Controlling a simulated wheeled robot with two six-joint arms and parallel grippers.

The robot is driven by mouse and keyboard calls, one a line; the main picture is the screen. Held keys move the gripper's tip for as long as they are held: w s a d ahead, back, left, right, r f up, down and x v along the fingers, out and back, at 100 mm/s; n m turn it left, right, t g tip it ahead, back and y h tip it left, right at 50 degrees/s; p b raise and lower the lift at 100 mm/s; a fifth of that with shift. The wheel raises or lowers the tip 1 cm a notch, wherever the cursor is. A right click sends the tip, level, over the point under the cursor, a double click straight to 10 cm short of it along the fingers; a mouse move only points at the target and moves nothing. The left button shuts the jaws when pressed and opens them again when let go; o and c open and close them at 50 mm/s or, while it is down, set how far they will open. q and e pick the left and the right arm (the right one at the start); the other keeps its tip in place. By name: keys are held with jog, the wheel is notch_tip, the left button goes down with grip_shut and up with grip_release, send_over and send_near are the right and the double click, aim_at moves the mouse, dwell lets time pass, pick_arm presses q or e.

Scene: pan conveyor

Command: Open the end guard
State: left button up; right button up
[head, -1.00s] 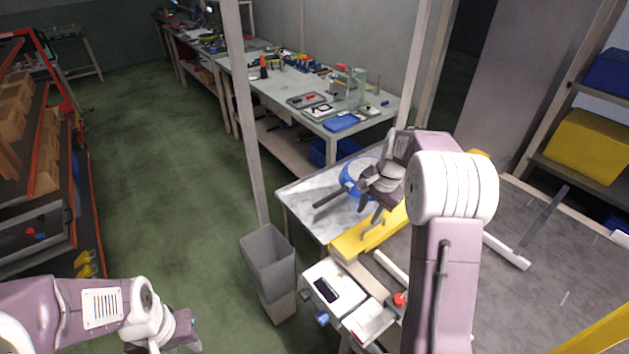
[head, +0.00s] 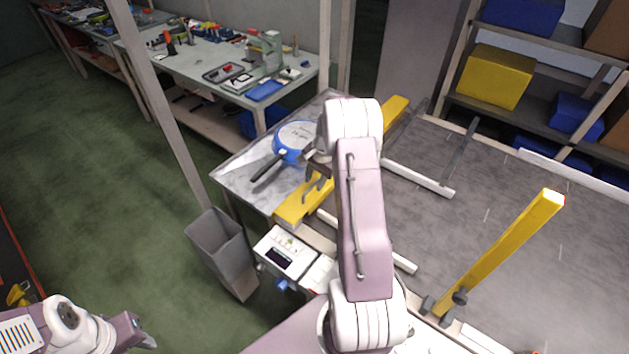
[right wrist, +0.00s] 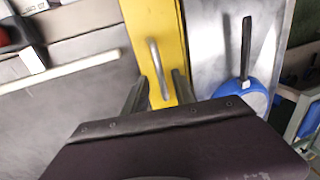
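My right gripper (right wrist: 158,92) is open, with one finger on each side of the handle's lower end. I cannot tell whether the fingers touch it. In the head view my right arm hides much of this gripper (head: 318,183). My left gripper (head: 142,341) is low at the left, away from the guard; its fingers are unclear.
A blue pan (head: 287,153) with a dark handle lies on the grey side table (head: 240,178) beyond the guard. A second yellow bar (head: 500,250) rises at a slant from the conveyor's near edge. A control box (head: 285,252) and a grey bin (head: 218,245) stand nearby.

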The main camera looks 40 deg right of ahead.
jog(key=shift+w+f, duration=0.15)
jog(key=shift+f, duration=0.15)
grip_shut()
dwell(1.3)
